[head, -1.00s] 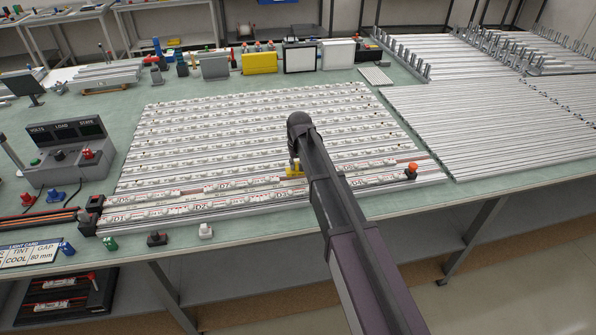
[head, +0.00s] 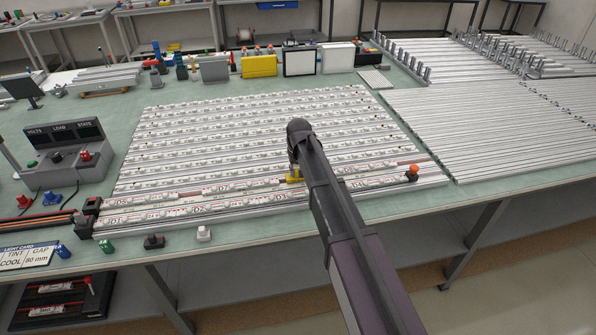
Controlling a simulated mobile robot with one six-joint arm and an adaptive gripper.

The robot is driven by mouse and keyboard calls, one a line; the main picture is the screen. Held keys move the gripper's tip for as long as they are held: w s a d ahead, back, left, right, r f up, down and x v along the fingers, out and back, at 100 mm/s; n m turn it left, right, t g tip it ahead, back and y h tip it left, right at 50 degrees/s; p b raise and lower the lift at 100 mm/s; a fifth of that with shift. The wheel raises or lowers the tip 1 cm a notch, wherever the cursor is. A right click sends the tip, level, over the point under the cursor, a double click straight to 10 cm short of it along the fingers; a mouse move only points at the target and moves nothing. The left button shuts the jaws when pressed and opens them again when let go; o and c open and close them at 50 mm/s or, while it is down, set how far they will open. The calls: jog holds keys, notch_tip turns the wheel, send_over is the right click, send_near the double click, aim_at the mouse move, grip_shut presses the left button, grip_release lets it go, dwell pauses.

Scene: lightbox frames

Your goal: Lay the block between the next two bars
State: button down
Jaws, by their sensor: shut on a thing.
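A small yellow block (head: 293,178) is at the front rows of the panel, just left of my arm. My gripper (head: 293,168) points down and is shut on the block; its fingers are small and partly hidden by my arm. The front light bars, with white fronts and red marks, run left to right: one bar (head: 240,187) is left of the block, another (head: 362,183) to the right of my arm. I cannot tell whether the block touches the bars or the panel.
An orange-topped knob (head: 412,172) stands at the panel's right end. Dark end blocks (head: 88,215) stand at its left end. A grey meter box (head: 62,155) is at the left. Long bare rails (head: 480,125) fill the right.

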jog(key=shift+f, duration=0.15)
jog(key=shift+c, duration=2.4)
grip_release()
jog(key=shift+r, duration=0.2)
jog(key=shift+r+p, duration=0.7)
jog(key=shift+p, duration=0.1)
notch_tip(320, 180, up, 11)
jog(key=s+p, duration=0.1)
jog(key=p, duration=1)
jog(key=shift+s+d+r, duration=0.15)
jog(key=shift+s+d, duration=0.1)
jog(key=shift+s, duration=0.15)
jog(key=s+d+m+g, duration=0.1)
jog(key=s+d+m, duration=0.2)
jog(key=s+d, duration=1.9)
jog(key=shift+s+d+g, duration=0.35)
jog(key=shift+s+g, duration=0.05)
jog(key=shift+s, duration=0.7)
